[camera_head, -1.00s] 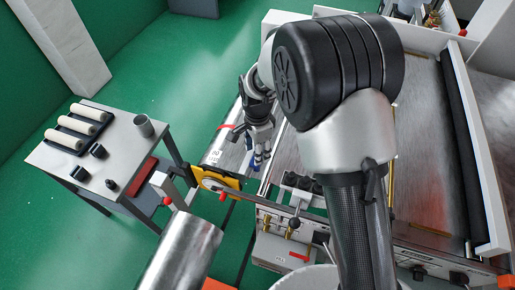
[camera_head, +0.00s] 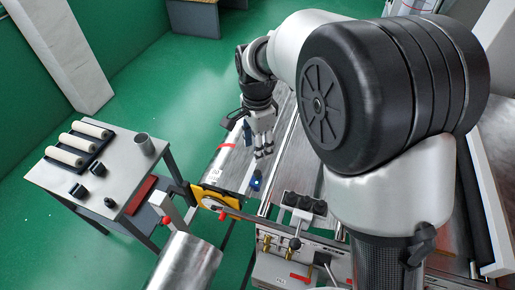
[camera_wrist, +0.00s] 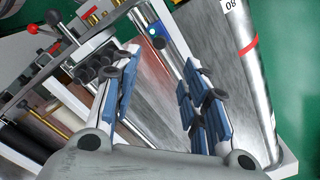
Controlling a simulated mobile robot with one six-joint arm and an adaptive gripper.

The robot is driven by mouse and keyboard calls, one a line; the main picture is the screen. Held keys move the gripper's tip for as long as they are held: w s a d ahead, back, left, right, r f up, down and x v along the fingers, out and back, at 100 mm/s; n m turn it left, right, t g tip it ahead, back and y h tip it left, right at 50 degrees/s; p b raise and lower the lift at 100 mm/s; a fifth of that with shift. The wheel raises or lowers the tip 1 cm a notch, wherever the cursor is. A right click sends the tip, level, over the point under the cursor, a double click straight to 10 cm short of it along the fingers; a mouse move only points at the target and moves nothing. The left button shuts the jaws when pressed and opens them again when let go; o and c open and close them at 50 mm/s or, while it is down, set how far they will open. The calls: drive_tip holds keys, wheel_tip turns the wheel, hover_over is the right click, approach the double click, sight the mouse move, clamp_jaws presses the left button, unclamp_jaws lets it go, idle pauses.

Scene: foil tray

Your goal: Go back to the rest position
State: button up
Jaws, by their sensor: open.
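My gripper (camera_head: 263,152) hangs over the left side of the metal machine bed in the head view, fingers pointing down. In the wrist view its two blue-padded fingers (camera_wrist: 158,85) are spread wide apart, with nothing between them but the machine surface beyond. A small blue part with a light spot (camera_head: 256,183) sits on the machine edge below the fingertips, apart from them. It also shows in the wrist view (camera_wrist: 157,37). My large arm joint and forearm hide much of the machine's right side.
A grey side table (camera_head: 125,176) at left holds white rolls (camera_head: 78,142), a grey cup (camera_head: 144,145) and small black blocks. A silver cylinder (camera_head: 186,262) and a yellow bracket (camera_head: 208,197) stand in front. Black knobs (camera_head: 304,203) line the machine's near edge.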

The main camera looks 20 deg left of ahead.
idle(0.4)
drive_tip(key=s+d+f+n+t+b, duration=0.1)
drive_tip(key=s+d+n+b, duration=0.25)
drive_tip(key=d+b, duration=0.5)
drive_tip(key=s+d+f+n+t+b, duration=0.1)
drive_tip(key=s+d+n+t+b, duration=0.1)
drive_tip(key=s+d+b, duration=0.45)
drive_tip(key=s+d+f+n+t+b, duration=0.1)
drive_tip(key=s+d+f+n+b, duration=0.3)
drive_tip(key=s+d+f+b, duration=0.6)
drive_tip(key=shift+s+d+f+t+b, duration=0.3)
drive_tip(key=shift+s+d+f+b, duration=0.15)
drive_tip(key=shift+s+d, duration=0.25)
drive_tip(key=shift+c, duration=0.2)
